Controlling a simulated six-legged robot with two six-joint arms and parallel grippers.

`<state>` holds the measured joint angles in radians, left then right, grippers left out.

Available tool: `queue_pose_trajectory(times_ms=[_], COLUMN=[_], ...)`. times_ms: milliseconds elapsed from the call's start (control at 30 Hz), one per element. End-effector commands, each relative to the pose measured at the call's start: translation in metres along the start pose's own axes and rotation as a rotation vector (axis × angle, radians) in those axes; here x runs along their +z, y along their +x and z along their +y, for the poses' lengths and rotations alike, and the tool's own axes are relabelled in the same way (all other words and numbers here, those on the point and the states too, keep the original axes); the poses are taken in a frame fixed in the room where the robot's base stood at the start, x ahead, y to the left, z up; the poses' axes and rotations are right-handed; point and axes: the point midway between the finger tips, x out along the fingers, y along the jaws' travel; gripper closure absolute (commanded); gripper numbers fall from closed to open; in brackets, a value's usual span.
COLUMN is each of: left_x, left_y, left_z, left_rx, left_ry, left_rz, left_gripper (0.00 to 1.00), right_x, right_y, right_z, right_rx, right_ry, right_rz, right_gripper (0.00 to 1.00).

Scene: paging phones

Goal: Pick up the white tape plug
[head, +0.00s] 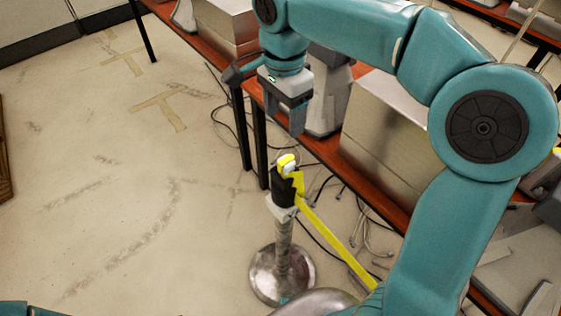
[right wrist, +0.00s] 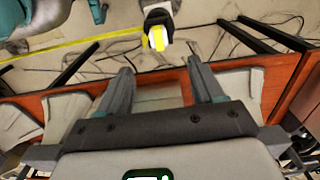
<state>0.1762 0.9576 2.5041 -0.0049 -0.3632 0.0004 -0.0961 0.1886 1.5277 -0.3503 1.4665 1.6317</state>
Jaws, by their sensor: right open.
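The white tape plug (head: 287,162), with yellow on it, sits at the top of the black head of a metal barrier post (head: 283,235). A yellow tape (head: 335,240) runs from that head down to the right. In the right wrist view the white and yellow plug (right wrist: 157,39) shows beyond the fingertips, near the top middle. My right gripper (head: 297,122) is above the plug and apart from it. Its two fingers (right wrist: 160,68) are spread in the right wrist view, with nothing between them. My left gripper is not in view.
A red-brown table (head: 320,157) runs along the right of the post, bearing a large beige metal box (head: 385,140) and other old equipment. Cables (head: 365,225) lie loose on the floor under it. The floor (head: 110,190) to the left is clear.

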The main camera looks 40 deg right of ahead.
Motion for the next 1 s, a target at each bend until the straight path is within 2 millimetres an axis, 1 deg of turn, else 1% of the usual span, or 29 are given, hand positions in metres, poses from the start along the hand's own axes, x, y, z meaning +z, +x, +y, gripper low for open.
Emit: queue_pose_trajectory(times_ms=[100, 300, 400, 667, 900, 1000], left_x=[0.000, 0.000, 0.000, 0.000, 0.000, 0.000], left_y=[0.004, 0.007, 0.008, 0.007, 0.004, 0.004], left_z=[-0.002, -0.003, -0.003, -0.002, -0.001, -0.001], left_rx=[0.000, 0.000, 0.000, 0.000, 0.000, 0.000], left_ry=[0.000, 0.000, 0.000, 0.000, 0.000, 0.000], left_rz=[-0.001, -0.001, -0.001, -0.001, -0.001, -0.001], left_gripper=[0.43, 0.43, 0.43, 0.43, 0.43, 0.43], right_x=[-0.001, 0.000, -0.001, -0.002, -0.005, -0.005], right_y=[0.026, 0.073, 0.090, 0.112, 0.150, 0.155], right_z=[0.005, 0.007, 0.007, 0.005, 0.001, 0.000], right_rx=[0.005, 0.006, 0.005, 0.004, 0.004, 0.001], right_ry=[0.001, 0.000, 0.001, 0.002, 0.001, 0.001], right_rz=[0.000, 0.000, 0.001, -0.001, 0.000, 0.000], right_gripper=[0.33, 0.33, 0.33, 0.33, 0.33, 0.33])
